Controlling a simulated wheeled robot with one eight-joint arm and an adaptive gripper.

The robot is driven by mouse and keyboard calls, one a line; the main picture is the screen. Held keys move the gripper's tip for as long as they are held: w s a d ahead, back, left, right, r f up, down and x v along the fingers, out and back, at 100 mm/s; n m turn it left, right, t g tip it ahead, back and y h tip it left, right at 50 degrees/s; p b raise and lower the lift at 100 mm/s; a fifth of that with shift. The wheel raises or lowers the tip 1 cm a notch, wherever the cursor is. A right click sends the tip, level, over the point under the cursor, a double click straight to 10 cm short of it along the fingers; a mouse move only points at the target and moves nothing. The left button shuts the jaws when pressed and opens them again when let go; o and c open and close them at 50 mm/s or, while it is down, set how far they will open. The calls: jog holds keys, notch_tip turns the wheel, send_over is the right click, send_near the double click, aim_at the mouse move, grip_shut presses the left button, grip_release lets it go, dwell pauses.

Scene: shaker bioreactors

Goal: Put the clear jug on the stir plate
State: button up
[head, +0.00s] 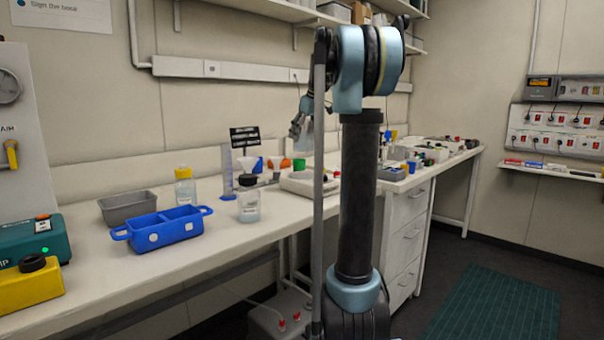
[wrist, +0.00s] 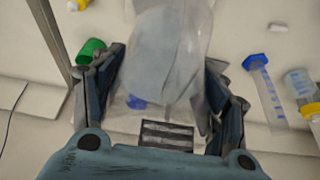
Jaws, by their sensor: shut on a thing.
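The clear jug (wrist: 170,55) fills the middle of the wrist view, between the two fingers of my gripper (wrist: 163,85), which is shut on it. In the head view my gripper (head: 298,124) holds the jug (head: 304,139) in the air above the bench, near the back wall. A low white device that looks like the stir plate (head: 298,184) sits on the bench below it. My arm hides part of that device's surroundings. I cannot make out the stir plate in the wrist view.
A blue rack (head: 165,230) and grey bin (head: 128,206) are at the left. The front strip of bench is clear.

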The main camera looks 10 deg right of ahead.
aim_at(303, 145)
notch_tip(303, 145, down, 5)
jog(key=shift+w+r, duration=0.1)
jog(key=shift+f, duration=2.45)
jog(key=o, duration=1.4)
jog(key=v, duration=1.2)
